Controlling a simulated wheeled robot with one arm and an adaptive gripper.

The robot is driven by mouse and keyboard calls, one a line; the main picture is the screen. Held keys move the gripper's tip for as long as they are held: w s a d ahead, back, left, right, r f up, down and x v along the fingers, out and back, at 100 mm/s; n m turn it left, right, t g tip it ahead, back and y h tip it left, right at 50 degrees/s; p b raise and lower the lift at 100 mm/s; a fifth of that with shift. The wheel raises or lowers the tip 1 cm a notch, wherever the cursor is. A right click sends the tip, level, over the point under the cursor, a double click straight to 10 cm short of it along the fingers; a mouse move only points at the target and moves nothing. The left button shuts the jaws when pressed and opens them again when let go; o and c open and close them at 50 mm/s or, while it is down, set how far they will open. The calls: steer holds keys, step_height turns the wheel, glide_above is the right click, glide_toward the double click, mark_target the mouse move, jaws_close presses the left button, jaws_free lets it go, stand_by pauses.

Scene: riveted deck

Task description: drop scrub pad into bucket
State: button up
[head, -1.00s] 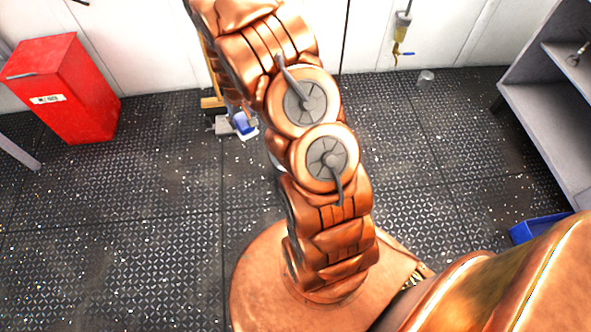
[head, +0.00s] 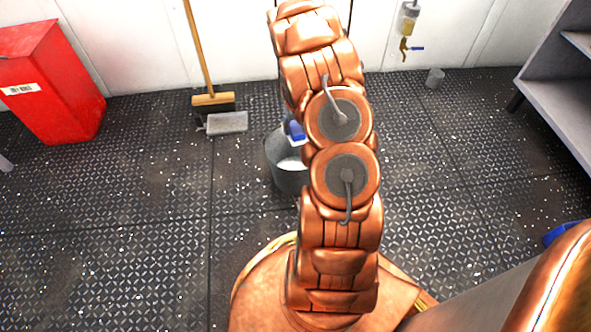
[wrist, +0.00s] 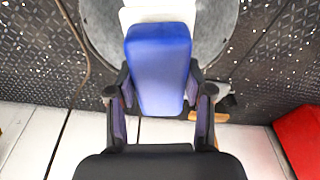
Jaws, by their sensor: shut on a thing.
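The scrub pad is a blue block with a white layer. In the wrist view the pad (wrist: 160,65) is clamped between the two black fingers of my gripper (wrist: 160,85), blue face toward the camera. The bucket (wrist: 97,30) is a grey metal round shape behind the pad there. In the head view the bucket (head: 283,178) stands on the deck, partly hidden behind my arm. The blue of the pad (head: 296,131) shows at the bucket's far rim, beside my arm. Something white shows inside the bucket's mouth; I cannot tell what. My gripper is hidden in the head view.
A broom (head: 213,98) leans on the wall with a grey block-like item (head: 227,123) beside it. A red bin (head: 50,85) stands at left. Grey shelving (head: 560,100) is at right. The deck left of the bucket is clear.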

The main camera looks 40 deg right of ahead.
steer(key=shift+s+d+f+b, duration=0.3)
steer(key=shift+d+f, duration=0.15)
steer(key=shift+f, duration=0.2)
steer(key=shift+s+d+f+b, duration=0.15)
steer(key=shift+d+f+b, duration=0.2)
steer(key=shift+f, duration=0.25)
step_height(320, 180, down, 6)
steer(key=b, duration=0.2)
steer(key=shift+r+b, duration=0.2)
steer(key=shift+b, duration=0.2)
steer(key=o, duration=1.3)
steer(key=shift+s+a+r, duration=0.1)
steer(key=shift+s+r, duration=0.2)
steer(key=shift+r, duration=1.7)
steer(key=shift+s+a+r, duration=0.15)
steer(key=shift+s+r, duration=0.1)
steer(key=shift+r, duration=1.7)
steer(key=shift+s+a+r, duration=0.1)
steer(key=shift+s+r, duration=0.2)
steer(key=shift+r, duration=1.7)
